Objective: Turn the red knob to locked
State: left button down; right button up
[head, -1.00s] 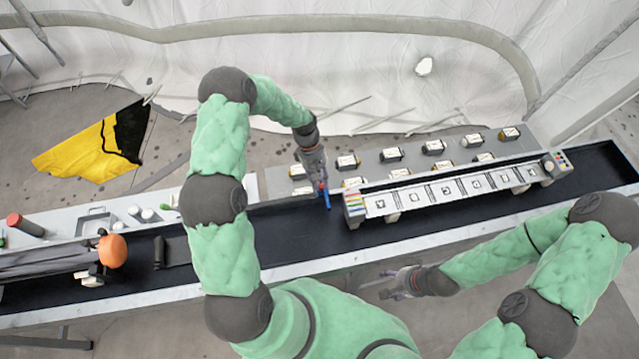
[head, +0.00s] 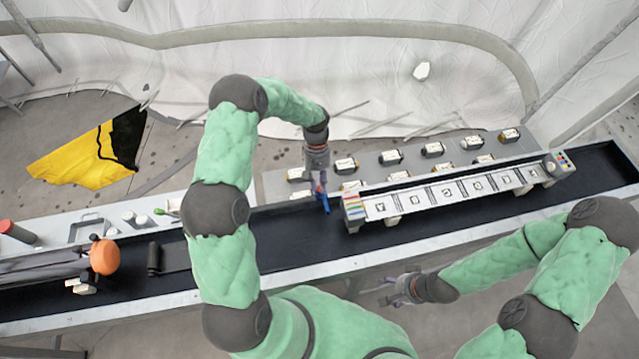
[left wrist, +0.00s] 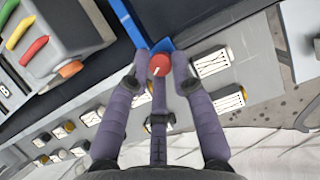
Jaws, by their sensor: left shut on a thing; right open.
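The red knob (left wrist: 159,65) shows in the left wrist view, round, with a small pale mark on its face. My left gripper (left wrist: 160,70) has its purple-grey fingers closed around it from both sides. A flat blue piece (left wrist: 130,22) lies at the knob and runs away from it. In the head view my left gripper (head: 319,188) reaches down at the belt's far edge, beside the blue piece (head: 324,204), and largely hides the knob. I cannot read any locked marking. My right gripper (head: 388,290) is open and empty in front of the belt.
A long raised panel (head: 400,207) with several white tiles stands on the dark belt (head: 290,235), right of my left gripper. Several small white-labelled blocks (head: 390,157) sit on the grey shelf behind. An orange ball-like end (head: 105,257) lies at left.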

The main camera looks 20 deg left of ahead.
pick_arm(q)
jog(key=shift+s+f, duration=0.1)
jog(key=c, duration=1.1)
grip_release()
jog(key=v, duration=1.2)
jog(key=shift+d, duration=0.15)
